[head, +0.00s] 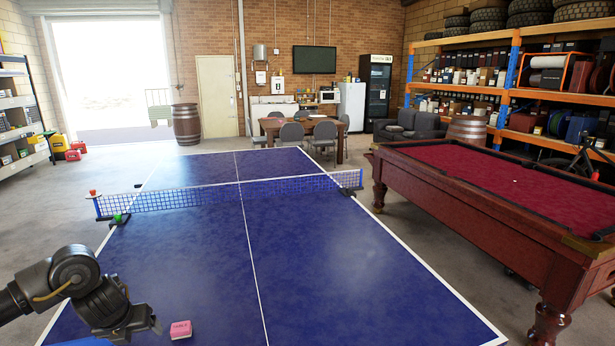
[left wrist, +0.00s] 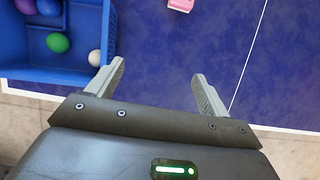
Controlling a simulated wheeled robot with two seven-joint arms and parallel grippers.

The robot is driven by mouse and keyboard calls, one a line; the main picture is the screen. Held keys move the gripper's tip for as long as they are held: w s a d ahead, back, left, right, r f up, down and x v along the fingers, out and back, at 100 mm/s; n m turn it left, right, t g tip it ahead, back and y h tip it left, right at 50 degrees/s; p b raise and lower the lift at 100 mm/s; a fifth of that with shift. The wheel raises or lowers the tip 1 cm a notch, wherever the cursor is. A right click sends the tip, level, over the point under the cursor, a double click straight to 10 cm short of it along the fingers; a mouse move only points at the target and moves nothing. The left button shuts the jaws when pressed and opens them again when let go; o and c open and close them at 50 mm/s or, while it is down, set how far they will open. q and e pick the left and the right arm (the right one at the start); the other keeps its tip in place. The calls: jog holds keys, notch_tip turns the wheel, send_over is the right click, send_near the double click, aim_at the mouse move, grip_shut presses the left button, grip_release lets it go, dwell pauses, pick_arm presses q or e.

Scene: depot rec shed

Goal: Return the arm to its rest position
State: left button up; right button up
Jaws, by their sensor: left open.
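My left arm comes in from the lower left of the head view, with its gripper (head: 140,328) low over the near left part of the blue table tennis table (head: 310,275). In the left wrist view the two fingers (left wrist: 158,72) stand apart with nothing between them. A blue bin (left wrist: 60,76) lies to the left of the fingers in that view, with several coloured balls inside, one white and one green among them. A pink block (head: 180,330) lies on the table just right of the gripper; it also shows at the top of the left wrist view (left wrist: 180,4). My right gripper is not in view.
A net (head: 240,193) crosses the table, with a small green thing (head: 117,218) and an orange one (head: 92,192) near its left end. A red-topped pool table (head: 500,185) stands at the right. The middle of the near table half is clear.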

pick_arm(q)
jog(key=w+d+f+h, duration=0.15)
jog(key=d+f, duration=0.25)
jog(key=d, duration=0.4)
jog(key=s+d+f+n+t+h, duration=0.2)
jog(key=s+d+n, duration=0.35)
jog(key=d, duration=0.55)
jog(key=s+d+f+n+t+h, duration=0.2)
jog(key=s+d+f+n, duration=0.15)
jog(key=d+n, duration=0.45)
jog(key=s+a+f+n+g+y, duration=0.2)
jog(key=s+a+n+g, duration=0.15)
jog(key=s+n, duration=0.65)
jog(key=s+a+f+n+g+y, duration=0.2)
jog(key=s+a+n, duration=0.4)
jog(key=s, duration=0.7)
notch_tip(320, 180, down, 35)
jog(key=s+d+g+b, duration=0.1)
jog(key=s+b, duration=0.2)
jog(key=b, duration=0.3)
jog(key=s+a+f+g+b, duration=0.1)
jog(key=s+f+b, duration=0.3)
jog(key=s+f, duration=1.1)
notch_tip(320, 180, down, 2)
jog(key=shift+a+f, duration=0.1)
jog(key=shift+a, duration=0.75)
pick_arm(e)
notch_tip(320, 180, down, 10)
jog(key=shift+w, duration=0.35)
